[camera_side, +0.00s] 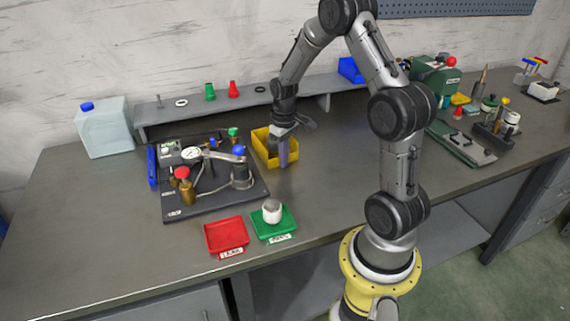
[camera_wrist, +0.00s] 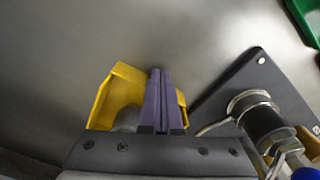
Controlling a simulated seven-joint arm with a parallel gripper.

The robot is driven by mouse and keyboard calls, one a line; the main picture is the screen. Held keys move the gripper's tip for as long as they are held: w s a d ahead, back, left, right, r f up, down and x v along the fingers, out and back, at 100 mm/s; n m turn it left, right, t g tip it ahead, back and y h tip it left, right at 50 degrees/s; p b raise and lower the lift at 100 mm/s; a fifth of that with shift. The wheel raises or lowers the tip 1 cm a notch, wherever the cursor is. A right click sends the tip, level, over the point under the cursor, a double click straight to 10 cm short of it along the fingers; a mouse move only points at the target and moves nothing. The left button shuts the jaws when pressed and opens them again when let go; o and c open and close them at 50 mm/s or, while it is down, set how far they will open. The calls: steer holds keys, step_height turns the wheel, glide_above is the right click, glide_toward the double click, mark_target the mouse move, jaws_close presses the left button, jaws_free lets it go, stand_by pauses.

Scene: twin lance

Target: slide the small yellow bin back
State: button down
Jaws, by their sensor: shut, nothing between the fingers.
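A dark rounded shape shows inside the bin there. I cannot tell whether the fingers touch the bin.
The black fixture board (camera_side: 212,195) with a gauge and levers lies close left of the bin. A red tray (camera_side: 227,234) and a green tray (camera_side: 282,226) holding a white jar (camera_side: 272,211) sit at the front. The raised shelf (camera_side: 190,114) runs behind. Bench right of the bin is clear.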

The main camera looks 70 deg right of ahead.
mark_target(276, 143)
steer(key=shift+d, duration=0.1)
stand_by(0.3)
steer(key=shift+w+d, duration=0.65)
steer(key=shift+w+d, duration=0.15)
steer(key=shift+w+d, duration=0.55)
steer(key=shift+d, duration=0.05)
stand_by(0.4)
steer(key=shift+w+d, duration=0.65)
steer(key=shift+d, duration=0.1)
steer(key=shift+w+d, duration=0.1)
steer(key=shift+w+d, duration=0.55)
steer(key=shift+d, duration=0.1)
